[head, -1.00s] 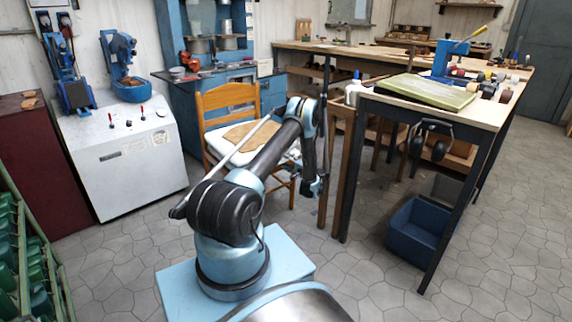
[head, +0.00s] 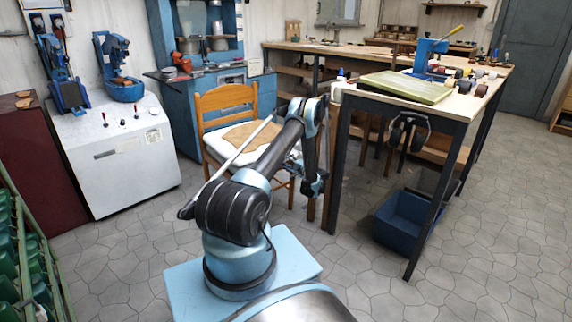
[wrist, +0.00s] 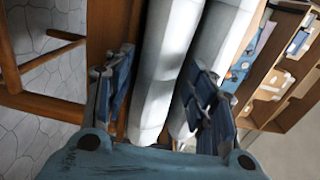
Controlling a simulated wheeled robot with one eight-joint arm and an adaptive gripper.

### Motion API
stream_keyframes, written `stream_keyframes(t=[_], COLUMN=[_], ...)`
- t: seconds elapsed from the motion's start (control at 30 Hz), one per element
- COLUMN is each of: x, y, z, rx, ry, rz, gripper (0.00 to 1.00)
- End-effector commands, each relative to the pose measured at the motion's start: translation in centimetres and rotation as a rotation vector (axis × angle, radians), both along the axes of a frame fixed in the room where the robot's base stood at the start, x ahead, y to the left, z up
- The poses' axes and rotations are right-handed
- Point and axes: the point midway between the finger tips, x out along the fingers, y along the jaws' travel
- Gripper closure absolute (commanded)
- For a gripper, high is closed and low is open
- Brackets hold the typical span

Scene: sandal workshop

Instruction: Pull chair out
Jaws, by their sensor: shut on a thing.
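The chair (head: 226,97) has an orange-brown wooden frame and a white seat pad with a brown piece lying on it. It stands upright on the floor behind my arm, left of the workbench. My gripper (head: 313,186) is low at the chair's right side in the head view, and its fingertips are partly hidden there. In the wrist view my gripper (wrist: 163,72) has its blue-grey fingers on both sides of the white padded edge of the chair (wrist: 160,65). Brown wood of the frame shows beside the left finger. My arm hides part of the seat and legs.
The workbench (head: 447,118) stands right of the chair, with a blue bin (head: 399,222) under it. A white machine (head: 121,160) stands at left and a blue cabinet (head: 190,110) behind. A green rack (head: 25,255) is at front left. Tiled floor is open between them.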

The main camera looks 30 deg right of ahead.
Motion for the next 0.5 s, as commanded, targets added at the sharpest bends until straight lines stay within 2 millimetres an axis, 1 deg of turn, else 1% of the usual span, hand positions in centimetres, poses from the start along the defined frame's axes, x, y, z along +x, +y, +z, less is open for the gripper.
stream_keyframes(t=[0.37,0.4,0.47,0.5], x=[0.05,0.06,0.11,0.15], y=[0.2,0.22,0.27,0.32], z=[0.11,0.11,0.09,0.08], rx=[0.002,0.002,0.001,0.001], ry=[-0.001,-0.001,-0.002,-0.002], rz=[0.003,0.003,0.003,0.004], gripper=[1.0,0.4,0.26,0.26])
